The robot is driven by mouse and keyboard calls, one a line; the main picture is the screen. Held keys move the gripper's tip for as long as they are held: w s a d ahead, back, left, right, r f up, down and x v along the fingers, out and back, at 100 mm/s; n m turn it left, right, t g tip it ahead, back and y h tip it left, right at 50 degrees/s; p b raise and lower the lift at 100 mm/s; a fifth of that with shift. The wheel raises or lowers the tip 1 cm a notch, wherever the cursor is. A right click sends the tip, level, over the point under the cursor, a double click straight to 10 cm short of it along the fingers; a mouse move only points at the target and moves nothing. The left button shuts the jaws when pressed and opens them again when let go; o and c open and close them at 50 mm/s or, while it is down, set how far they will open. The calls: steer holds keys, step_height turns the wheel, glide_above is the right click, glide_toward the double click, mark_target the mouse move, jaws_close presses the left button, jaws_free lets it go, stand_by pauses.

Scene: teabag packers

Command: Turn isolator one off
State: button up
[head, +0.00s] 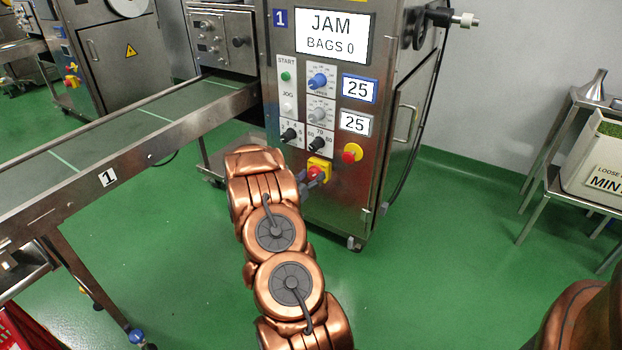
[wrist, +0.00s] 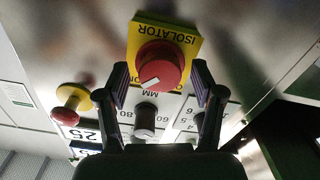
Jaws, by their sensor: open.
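The isolator of machine 1 is a red rotary knob (wrist: 160,68) on a yellow plate (wrist: 180,24) marked ISOLATOR. The wrist view shows it upside down. The knob has a white pointer mark lying aslant near its lower edge. In the head view the red knob (head: 315,172) is low on the front panel, partly hidden by my gripper. My gripper (wrist: 160,85) is open, with one finger on each side of the knob. A gap shows between each fingertip and the knob; I cannot tell whether the tips reach its depth.
A red push button on a yellow base (head: 352,153) is to the right of the isolator. Black dials (head: 316,144) sit above. The screen (head: 332,36) reads JAM, BAGS 0. A conveyor (head: 130,145) runs left. Green floor (head: 440,240) is clear at right.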

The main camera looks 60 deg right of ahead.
steer(key=shift+c, duration=0.3)
steer(key=c, duration=1.1)
